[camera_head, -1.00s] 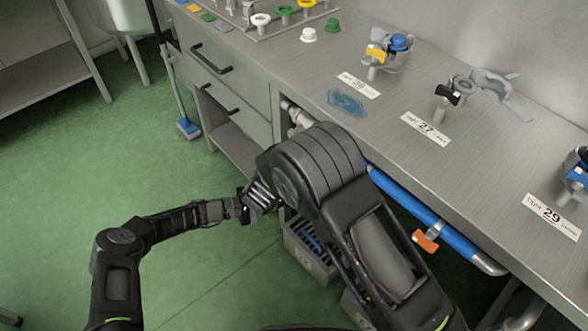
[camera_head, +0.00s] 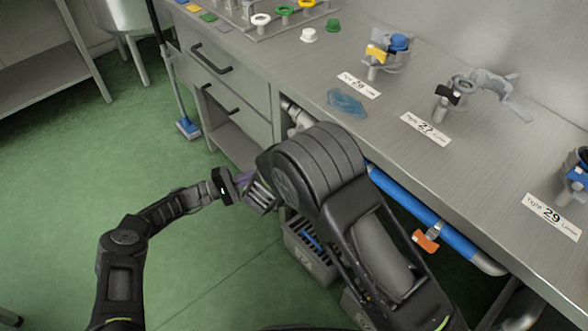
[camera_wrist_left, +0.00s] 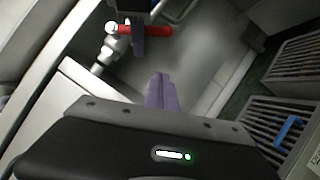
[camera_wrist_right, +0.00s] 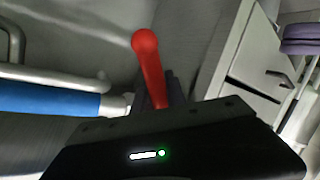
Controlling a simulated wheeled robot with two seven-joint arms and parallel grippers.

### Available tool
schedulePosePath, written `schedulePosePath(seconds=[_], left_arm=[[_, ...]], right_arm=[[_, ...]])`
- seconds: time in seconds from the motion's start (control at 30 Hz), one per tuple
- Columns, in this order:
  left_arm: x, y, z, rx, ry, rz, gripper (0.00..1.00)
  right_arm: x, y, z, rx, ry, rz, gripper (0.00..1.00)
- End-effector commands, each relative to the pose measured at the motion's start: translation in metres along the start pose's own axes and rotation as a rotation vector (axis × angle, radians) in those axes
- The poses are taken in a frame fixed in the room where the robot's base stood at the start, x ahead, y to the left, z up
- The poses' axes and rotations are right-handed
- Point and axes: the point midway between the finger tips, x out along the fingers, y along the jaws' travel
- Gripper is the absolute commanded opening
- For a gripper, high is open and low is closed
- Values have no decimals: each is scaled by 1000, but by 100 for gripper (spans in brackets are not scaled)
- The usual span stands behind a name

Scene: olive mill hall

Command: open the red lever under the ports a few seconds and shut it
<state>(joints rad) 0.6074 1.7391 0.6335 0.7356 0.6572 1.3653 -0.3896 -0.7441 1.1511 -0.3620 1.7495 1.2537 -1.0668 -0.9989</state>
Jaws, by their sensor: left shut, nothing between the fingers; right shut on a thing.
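The red lever shows in the right wrist view (camera_wrist_right: 149,65), with its round knob clear beyond the fingers of my right gripper (camera_wrist_right: 158,92), which is shut on it. In the left wrist view the red lever (camera_wrist_left: 146,31) lies across beside a grey-white pipe, with my right gripper's fingers (camera_wrist_left: 138,46) at it. My left gripper (camera_wrist_left: 160,90) is shut and empty, a short way from the lever. Its purple fingers also show in the head view (camera_head: 243,180). In the head view my right arm hides the lever and right gripper. Ports 28 (camera_head: 388,50) and 27 (camera_head: 458,92) stand on the worktop.
A blue pipe (camera_head: 405,207) with an orange lever (camera_head: 425,241) runs under the worktop edge. Grey crates (camera_head: 308,262) stand below it. Drawers (camera_head: 228,75) are left of the opening. Green floor is free at left.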

Motion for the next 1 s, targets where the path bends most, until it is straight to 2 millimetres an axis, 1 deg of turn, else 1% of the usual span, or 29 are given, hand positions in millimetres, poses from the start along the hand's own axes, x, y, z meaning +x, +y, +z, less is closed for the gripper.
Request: schedulePosePath(seconds=[0.17,0.47,0.8,1.0], left_arm=[[27,0,1,-1,-4,0,0],[91,0,1,-1,-4,0,0],[97,0,31,-2,1,0,0],[99,0,38,0,1,0,0]], right_arm=[[0,0,0,0,1,-1,0],[0,0,0,0,1,-1,0],[0,0,-1,0,1,-1,0],[0,0,-1,0,1,-1,0]])
